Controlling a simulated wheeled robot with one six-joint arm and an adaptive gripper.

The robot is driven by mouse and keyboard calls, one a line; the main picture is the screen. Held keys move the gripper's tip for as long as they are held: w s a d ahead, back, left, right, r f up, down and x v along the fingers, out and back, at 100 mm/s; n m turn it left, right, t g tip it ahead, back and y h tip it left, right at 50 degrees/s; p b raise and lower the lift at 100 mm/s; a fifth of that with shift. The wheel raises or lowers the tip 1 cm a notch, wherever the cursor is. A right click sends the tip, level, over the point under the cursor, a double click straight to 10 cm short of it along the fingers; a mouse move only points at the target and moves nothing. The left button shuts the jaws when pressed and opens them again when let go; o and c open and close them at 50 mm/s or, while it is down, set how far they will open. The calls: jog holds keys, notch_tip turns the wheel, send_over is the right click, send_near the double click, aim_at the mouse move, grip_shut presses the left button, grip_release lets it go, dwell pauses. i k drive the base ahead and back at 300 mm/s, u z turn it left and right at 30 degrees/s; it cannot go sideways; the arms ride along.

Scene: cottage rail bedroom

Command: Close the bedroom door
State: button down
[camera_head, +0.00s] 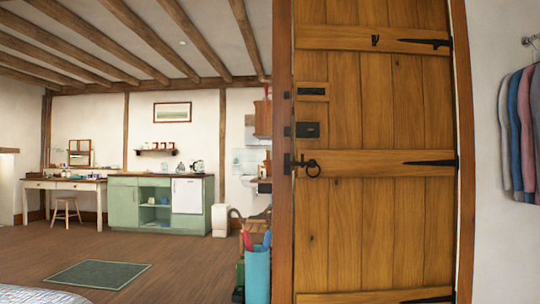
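The bedroom door (375,225) is a tall door of vertical wooden planks with horizontal battens, standing close on the right side of the head view. Black strap hinges run in from its right side. A black ring handle (313,170) and latch sit at its left edge, with a black lock box (308,130) and a bolt plate (311,91) above. The door appears to lie between its left post (283,225) and right post (465,200). I cannot tell whether it is fully shut. Its top and bottom are cut off. My gripper is out of view.
A blue bin (257,277) with red and blue items stands just left of the door. Clothes (520,130) hang on the right wall. A green cabinet (140,205) and desk (64,184) stand far back. The wooden floor around the green rug (97,275) looks open.

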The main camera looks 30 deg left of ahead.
aim_at(376, 225)
jog(key=u, duration=0.75)
jog(key=i, duration=0.5)
jog(key=u, duration=0.6)
jog(key=i, duration=0.95)
jog(key=z, duration=0.7)
jog(key=i, duration=0.85)
jog(key=z, duration=0.75)
